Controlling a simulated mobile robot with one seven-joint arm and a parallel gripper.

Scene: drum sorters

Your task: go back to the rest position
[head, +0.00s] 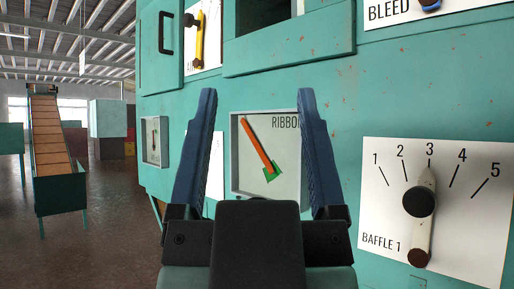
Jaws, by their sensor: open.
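My gripper (258,110) is in the middle of the head view with its two blue fingers spread wide and pointing up. Nothing is between the fingers. Behind it stands the teal machine panel (335,110), and the gap between the fingers shows a recessed gauge marked "RIBBO", the rest of the word hidden by the right finger. The gauge (288,165) has an orange pointer (260,145) tilted to the upper left and a green patch near its lower end. I cannot tell how far the fingers are from the panel.
A Baffle 1 dial (470,215) with a black-hubbed lever (419,201) pointing at 3 is at the right. A black handle (165,33) and a yellow lever (199,40) are at upper left. A conveyor (52,145) stands far left; the brown floor (95,220) between is clear.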

